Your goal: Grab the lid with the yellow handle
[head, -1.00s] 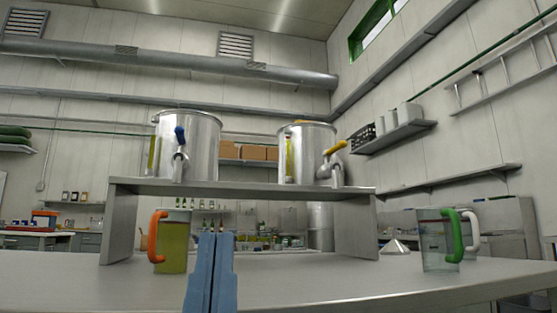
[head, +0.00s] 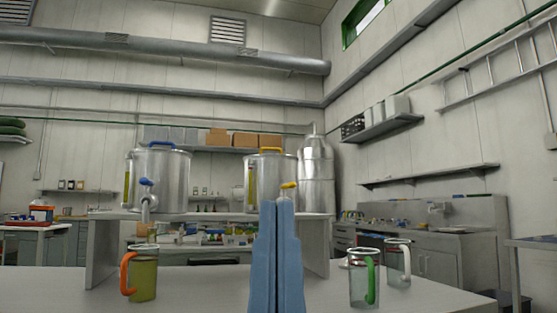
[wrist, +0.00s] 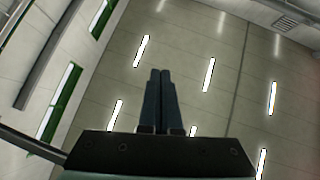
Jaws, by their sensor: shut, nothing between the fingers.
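The lid's yellow handle (head: 271,149) shows on top of the right steel vessel (head: 259,180), which stands on a raised shelf. The lid is seen almost edge-on, so its disc barely shows. My gripper (head: 285,201), with blue fingers, points upward in front of that vessel's right part and hides some of it. The fingers are together and empty, lower in the picture than the yellow handle and apart from it. In the wrist view the shut fingers (wrist: 160,73) point at the ceiling and no lid shows.
The left vessel (head: 160,180) has a blue-handled lid and a blue tap. A yellow tap lever (head: 289,185) shows by my fingertips. An orange-handled jug (head: 143,275) stands left. A green-handled jug (head: 362,280) and a white-handled jug (head: 397,263) stand right. Space above the vessels looks clear.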

